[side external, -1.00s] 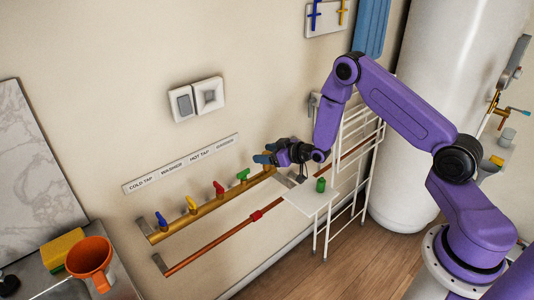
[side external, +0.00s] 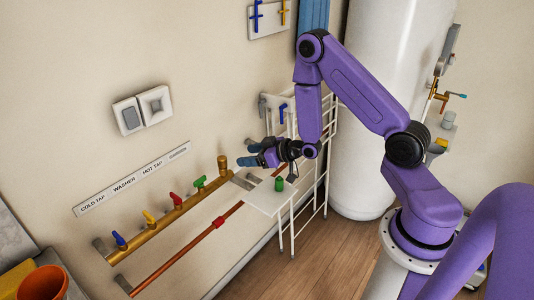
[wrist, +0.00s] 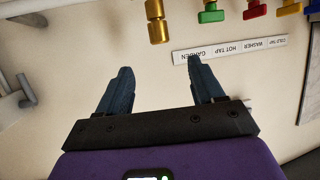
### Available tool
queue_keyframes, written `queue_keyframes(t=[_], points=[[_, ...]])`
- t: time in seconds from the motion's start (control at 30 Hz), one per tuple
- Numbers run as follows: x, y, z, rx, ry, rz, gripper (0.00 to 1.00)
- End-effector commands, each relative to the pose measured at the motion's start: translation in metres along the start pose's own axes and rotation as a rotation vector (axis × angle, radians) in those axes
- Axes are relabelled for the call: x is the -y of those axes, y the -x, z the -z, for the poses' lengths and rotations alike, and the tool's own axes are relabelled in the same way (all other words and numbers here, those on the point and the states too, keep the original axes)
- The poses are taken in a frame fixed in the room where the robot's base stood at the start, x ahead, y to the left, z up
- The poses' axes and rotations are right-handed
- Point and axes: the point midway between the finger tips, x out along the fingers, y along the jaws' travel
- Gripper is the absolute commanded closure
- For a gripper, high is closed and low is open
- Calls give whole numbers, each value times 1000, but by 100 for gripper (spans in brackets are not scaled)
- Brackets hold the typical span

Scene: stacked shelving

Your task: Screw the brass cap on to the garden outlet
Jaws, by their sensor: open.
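The brass cap (side external: 222,163) is a short gold cylinder upright at the right end of the brass pipe, on the garden outlet beside the green tap (side external: 199,182). In the wrist view the brass cap (wrist: 159,32) sits in line on the outlet (wrist: 153,8); how tightly it is screwed cannot be seen. My gripper (side external: 253,154) is to the right of the cap, apart from it, with blue fingers pointing left. In the wrist view my gripper (wrist: 160,66) is open and empty, the cap beyond the fingertips.
A white shelf (side external: 262,200) below my gripper bears a green cylinder (side external: 279,184). A white wire rack (side external: 318,170) stands to the right. The label strip (side external: 135,178) is on the wall above the taps. A copper pipe (side external: 180,252) runs below.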

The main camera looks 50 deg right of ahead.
Motion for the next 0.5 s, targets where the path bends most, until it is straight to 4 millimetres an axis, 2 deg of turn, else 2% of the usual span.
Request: queue_keyframes(t=[0.1,0.2,0.5], points=[[0,23,0,2,0,0,33],[0,38,0,1,0,0,33],[0,58,0,0,0,0,33]])
